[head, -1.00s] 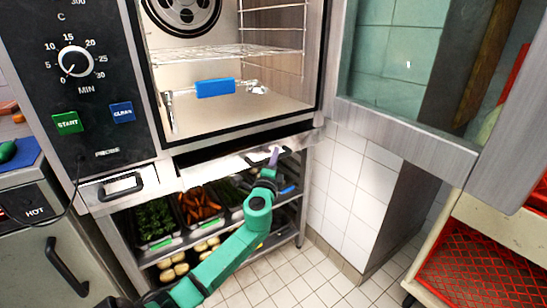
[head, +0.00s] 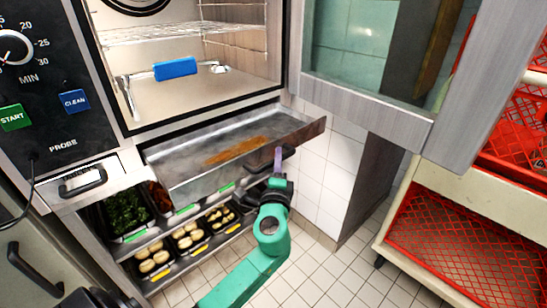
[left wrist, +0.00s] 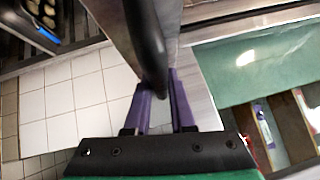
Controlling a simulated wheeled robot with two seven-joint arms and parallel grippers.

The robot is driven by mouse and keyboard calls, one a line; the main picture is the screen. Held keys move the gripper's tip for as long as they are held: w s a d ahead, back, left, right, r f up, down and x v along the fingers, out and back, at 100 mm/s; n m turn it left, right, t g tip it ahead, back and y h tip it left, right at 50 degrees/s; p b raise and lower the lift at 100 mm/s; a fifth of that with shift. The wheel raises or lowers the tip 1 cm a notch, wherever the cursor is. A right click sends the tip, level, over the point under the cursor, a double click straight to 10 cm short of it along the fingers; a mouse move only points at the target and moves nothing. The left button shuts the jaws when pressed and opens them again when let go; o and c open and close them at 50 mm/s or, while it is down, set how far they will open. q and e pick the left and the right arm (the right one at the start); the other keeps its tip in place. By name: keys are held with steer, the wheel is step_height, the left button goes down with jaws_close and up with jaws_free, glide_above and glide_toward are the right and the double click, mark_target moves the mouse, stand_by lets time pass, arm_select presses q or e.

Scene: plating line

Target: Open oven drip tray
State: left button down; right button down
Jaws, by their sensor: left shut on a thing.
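The oven drip tray (head: 185,178) is a shallow grey metal tray under the oven chamber. It is pulled out at the front, showing a brown stain on its floor. My left gripper (head: 278,160), with purple fingers on a green arm, is at the tray's dark handle (head: 289,158) near its right front corner. In the left wrist view the fingers (left wrist: 160,88) are closed around the dark curved handle (left wrist: 146,40). My right gripper is not in view.
The oven door (head: 375,105) stands open at the right. A blue-handled tool (head: 175,68) lies inside the oven. Below the tray is a rack with food pans (head: 190,236). A cart with red crates (head: 440,235) stands at the right. Tiled floor is free between.

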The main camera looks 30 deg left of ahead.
arm_select(q)
steer(key=c, duration=0.8)
jaws_free()
steer(key=shift+o, duration=0.2)
steer(key=shift+s+d+f, duration=0.1)
steer(key=shift+s, duration=0.1)
steer(key=b+v, duration=0.2)
steer(key=v, duration=1.2)
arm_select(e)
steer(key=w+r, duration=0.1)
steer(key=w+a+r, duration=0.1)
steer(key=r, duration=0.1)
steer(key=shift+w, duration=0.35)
